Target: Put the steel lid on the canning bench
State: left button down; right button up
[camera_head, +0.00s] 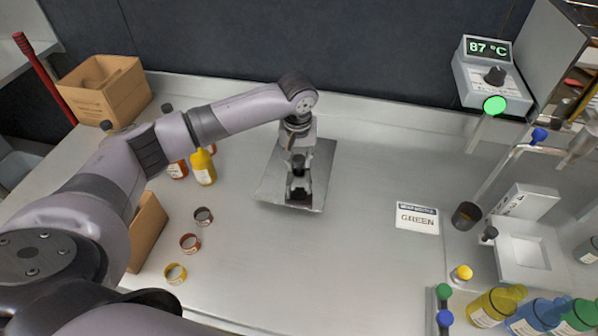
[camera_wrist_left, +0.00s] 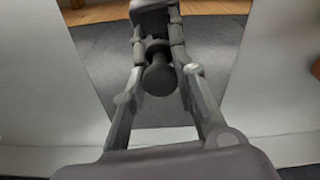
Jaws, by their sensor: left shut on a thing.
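The steel lid (camera_head: 268,183) is a flat grey rectangular plate over the middle of the pale steel canning bench (camera_head: 350,265). My left gripper (camera_head: 299,188) reaches down over the lid's front half and is shut on it. In the left wrist view a dark round knob (camera_wrist_left: 159,78) sits between the fingers of the left gripper (camera_wrist_left: 157,65). The gripper hides part of the lid, and I cannot tell whether its underside touches the bench. My right gripper is not in view.
A cardboard box (camera_head: 105,88) and bottles, including a yellow one (camera_head: 203,168), stand at left. Three small rings (camera_head: 190,243) lie at front left. A "GREEN" card (camera_head: 417,218), a dark cup (camera_head: 466,215) and coloured bottles (camera_head: 495,305) are at right. The bench between lid and card is clear.

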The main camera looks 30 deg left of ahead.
aim_at(299, 168)
pick_arm(q)
notch_tip(299, 168, down, 5)
jog(key=shift+f, duration=0.1)
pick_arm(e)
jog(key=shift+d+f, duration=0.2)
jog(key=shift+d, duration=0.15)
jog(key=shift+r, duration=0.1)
pick_arm(q)
jog(key=c, duration=1.3)
grip_release()
notch_tip(299, 168, up, 12)
jog(key=s, duration=0.1)
jog(key=shift+s+d+p, duration=0.25)
jog(key=shift+d+p, duration=0.05)
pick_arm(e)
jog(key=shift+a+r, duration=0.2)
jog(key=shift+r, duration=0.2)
